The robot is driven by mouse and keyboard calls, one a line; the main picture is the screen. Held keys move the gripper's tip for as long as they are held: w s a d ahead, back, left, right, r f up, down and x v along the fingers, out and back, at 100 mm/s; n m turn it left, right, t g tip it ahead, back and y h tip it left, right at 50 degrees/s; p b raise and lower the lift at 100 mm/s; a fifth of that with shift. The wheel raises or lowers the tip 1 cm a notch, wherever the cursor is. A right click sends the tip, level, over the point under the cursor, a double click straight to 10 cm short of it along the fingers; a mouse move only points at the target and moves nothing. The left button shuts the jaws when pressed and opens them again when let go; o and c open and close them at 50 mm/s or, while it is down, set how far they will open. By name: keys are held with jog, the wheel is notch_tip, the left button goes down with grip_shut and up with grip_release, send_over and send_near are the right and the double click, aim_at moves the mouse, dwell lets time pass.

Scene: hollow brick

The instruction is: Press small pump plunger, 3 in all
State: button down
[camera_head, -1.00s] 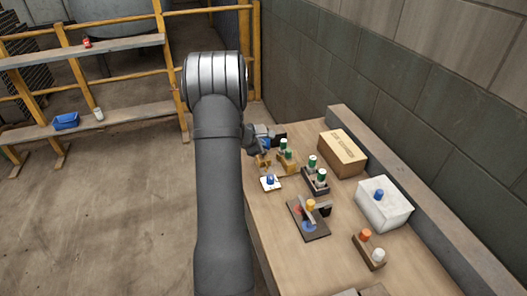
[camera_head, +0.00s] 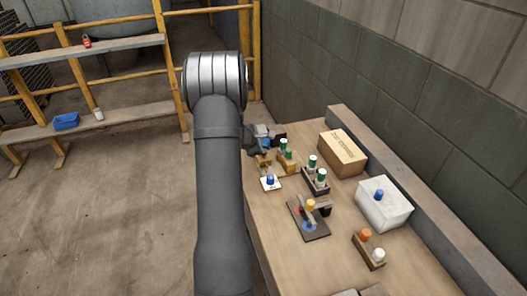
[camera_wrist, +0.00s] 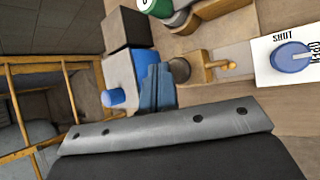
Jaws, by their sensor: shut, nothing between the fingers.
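A blue knob (camera_head: 378,194) also stands on a white box (camera_head: 392,211).
A white plate with a blue dial (camera_wrist: 291,56) and a wooden piece with a peg (camera_wrist: 215,67) lie close by. Green-capped bottles (camera_head: 288,154), a lever board (camera_head: 309,222), a cardboard box (camera_head: 342,155) and a holder with orange and white caps (camera_head: 372,248) stand on the bench.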

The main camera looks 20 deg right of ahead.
jog(key=shift+f, duration=0.4)
jog(key=shift+f, duration=1.1)
dwell(1.1)
jog(key=shift+r, duration=1.55)
jog(key=shift+r, duration=2.5)
jog(key=shift+r, duration=1.9)
